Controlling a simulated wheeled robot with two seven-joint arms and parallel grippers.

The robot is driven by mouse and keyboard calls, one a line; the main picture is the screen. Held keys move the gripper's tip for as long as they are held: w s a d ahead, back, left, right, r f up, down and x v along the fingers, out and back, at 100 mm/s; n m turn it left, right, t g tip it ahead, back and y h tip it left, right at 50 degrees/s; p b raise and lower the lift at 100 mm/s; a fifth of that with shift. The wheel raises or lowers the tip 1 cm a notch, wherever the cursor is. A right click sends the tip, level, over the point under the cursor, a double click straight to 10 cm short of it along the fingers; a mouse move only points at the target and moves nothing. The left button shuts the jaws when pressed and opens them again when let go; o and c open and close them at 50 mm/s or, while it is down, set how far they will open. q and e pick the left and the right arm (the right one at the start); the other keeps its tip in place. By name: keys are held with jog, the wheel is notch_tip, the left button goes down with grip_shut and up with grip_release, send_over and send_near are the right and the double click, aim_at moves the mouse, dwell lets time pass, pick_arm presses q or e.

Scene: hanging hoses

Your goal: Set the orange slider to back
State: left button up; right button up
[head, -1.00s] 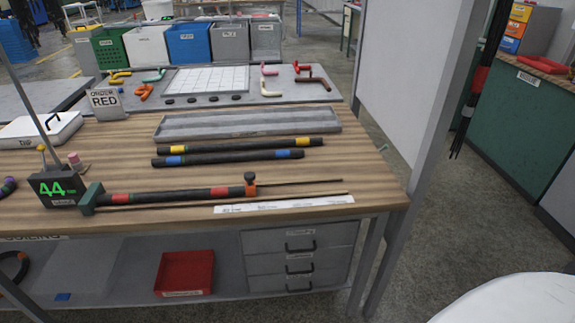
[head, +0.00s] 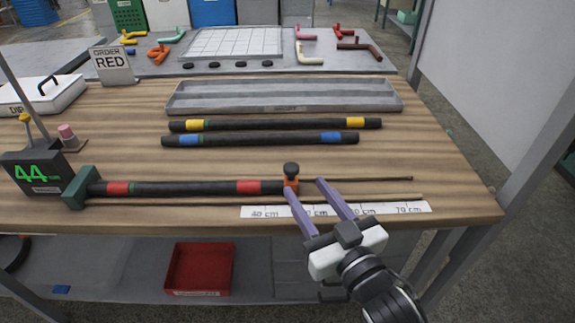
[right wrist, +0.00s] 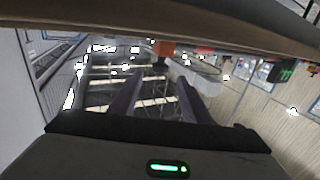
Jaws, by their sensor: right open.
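The orange slider (head: 291,186) with a black knob on top sits on the thin rods of the measuring rig, at the right end of a black hose with red bands (head: 200,188). My right gripper (head: 306,188) is open at the front of the bench, its fingers pointing up the picture. Its left fingertip overlaps the slider's lower edge; I cannot tell whether they touch. The right fingertip is right of the slider. In the right wrist view the orange slider (right wrist: 163,47) shows beyond the open, empty fingers (right wrist: 160,80). My left gripper is not in view.
A green end block (head: 82,187) and a display reading 44 (head: 38,172) stand at the rig's left. A white scale strip (head: 390,208) lies along the front edge. Two banded hoses (head: 270,124) and a grey tray (head: 285,96) lie behind. Wood right of the rods is clear.

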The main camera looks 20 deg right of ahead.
aim_at(295, 173)
jog(key=w, duration=0.5)
jog(key=w+a, duration=0.1)
jog(key=w, duration=0.2)
jog(key=shift+w, duration=0.15)
grip_shut()
